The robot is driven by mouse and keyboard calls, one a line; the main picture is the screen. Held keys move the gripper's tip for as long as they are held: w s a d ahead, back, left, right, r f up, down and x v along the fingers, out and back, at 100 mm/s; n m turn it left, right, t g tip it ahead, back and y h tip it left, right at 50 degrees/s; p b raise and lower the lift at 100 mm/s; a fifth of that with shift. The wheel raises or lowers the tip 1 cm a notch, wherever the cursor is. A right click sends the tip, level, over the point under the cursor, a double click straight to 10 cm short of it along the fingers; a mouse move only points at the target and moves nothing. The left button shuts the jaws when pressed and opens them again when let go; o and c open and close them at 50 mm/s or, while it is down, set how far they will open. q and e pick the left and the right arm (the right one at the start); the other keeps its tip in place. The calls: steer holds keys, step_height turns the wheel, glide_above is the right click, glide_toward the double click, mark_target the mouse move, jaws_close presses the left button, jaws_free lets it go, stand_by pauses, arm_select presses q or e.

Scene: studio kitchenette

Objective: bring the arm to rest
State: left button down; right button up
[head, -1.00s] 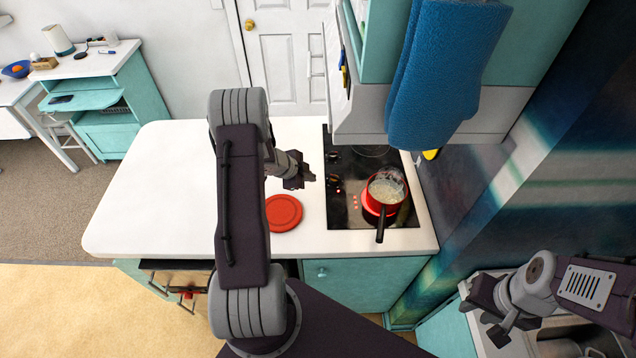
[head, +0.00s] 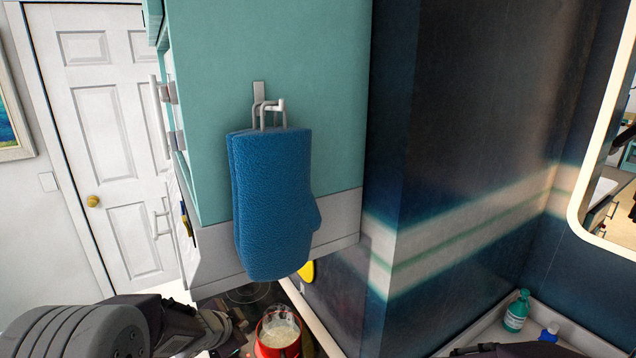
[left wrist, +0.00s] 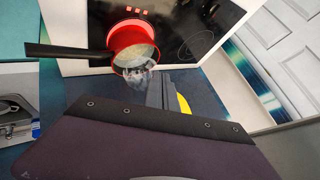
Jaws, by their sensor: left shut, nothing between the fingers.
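My left arm comes in along the bottom left of the head view. Its gripper (head: 228,332) is shut with nothing in it, to the left of the red pot (head: 280,332). The pot holds something pale and shows whole in the left wrist view (left wrist: 128,45), with its black handle pointing left. It sits on the black cooktop (left wrist: 190,22). My right gripper does not show clearly; only dark parts appear at the bottom right edge of the head view.
A blue oven mitt (head: 270,205) hangs from a hook on the teal cabinet (head: 300,60), above the stove. A dark wall stands to the right. A green bottle (head: 517,311) and a blue-capped bottle (head: 549,332) stand in the right corner. A white door (head: 100,120) is at the back left.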

arm_select(q)
steer(key=s+f+n+g, duration=0.2)
steer(key=s+n, duration=0.1)
steer(key=s, duration=0.4)
steer(key=s+d+f+n+g, duration=0.1)
steer(key=s+f+n+g, duration=0.2)
steer(key=s, duration=0.4)
steer(key=s+f+n+g, duration=0.2)
steer(key=s+f+n, duration=0.1)
steer(key=s, duration=0.5)
steer(key=shift+d+n+g+y, duration=0.4)
steer(key=shift+n, duration=0.5)
steer(key=shift+s+a, duration=0.1)
stand_by(4.8)
